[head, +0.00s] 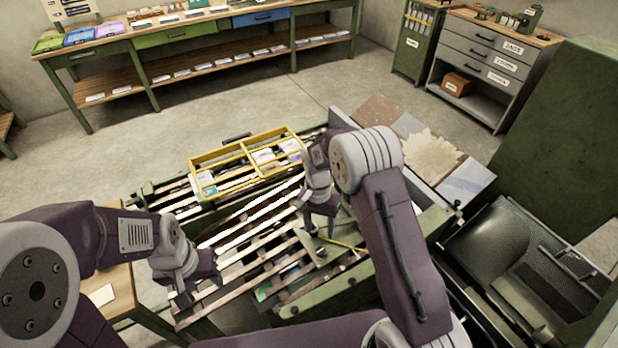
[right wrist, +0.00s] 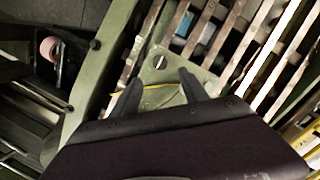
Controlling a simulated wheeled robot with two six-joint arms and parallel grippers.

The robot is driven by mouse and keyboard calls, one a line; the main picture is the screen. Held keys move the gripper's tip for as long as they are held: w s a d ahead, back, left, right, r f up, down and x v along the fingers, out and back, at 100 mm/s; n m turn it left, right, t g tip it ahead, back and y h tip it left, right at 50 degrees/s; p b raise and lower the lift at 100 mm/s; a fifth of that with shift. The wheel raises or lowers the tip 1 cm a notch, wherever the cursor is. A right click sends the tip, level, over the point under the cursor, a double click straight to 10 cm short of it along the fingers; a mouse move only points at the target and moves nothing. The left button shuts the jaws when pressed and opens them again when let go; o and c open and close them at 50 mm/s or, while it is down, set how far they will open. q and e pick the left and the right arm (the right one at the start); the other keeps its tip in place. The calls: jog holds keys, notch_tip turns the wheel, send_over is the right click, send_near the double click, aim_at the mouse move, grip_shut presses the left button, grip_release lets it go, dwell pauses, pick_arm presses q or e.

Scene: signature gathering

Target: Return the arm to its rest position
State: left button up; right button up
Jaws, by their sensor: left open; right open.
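My left gripper (head: 193,292) hangs at the left front of the slatted frame, open and empty. My right gripper (head: 321,230) is over the right part of the slatted frame, near a green plate. In the right wrist view its two dark fingers (right wrist: 160,92) are apart, with nothing between them but the green plate (right wrist: 165,68) and a thin yellow line behind. The slatted machine bed (head: 255,240) lies under both grippers. A yellow divided frame (head: 222,172) rests at the bed's far side, with small packets in its compartments.
A machine with a mesh drum (head: 505,240) stands at the right, next to a tall green panel (head: 560,130). A long workbench (head: 190,30) runs along the back wall, and a grey drawer cabinet (head: 490,60) stands at the back right. The concrete floor between is clear.

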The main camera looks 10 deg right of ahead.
jog(key=d+r+t, duration=0.2)
jog(key=d+r, duration=0.1)
jog(key=r, duration=0.7)
jog(key=s+d+n, duration=0.1)
jog(key=s+n, duration=0.2)
jog(key=s, duration=0.4)
jog(key=s+d+n+t, duration=0.1)
jog(key=s+n, duration=0.2)
jog(key=s, duration=0.5)
jog(key=shift+d+f, duration=0.35)
jog(key=shift+s, duration=0.1)
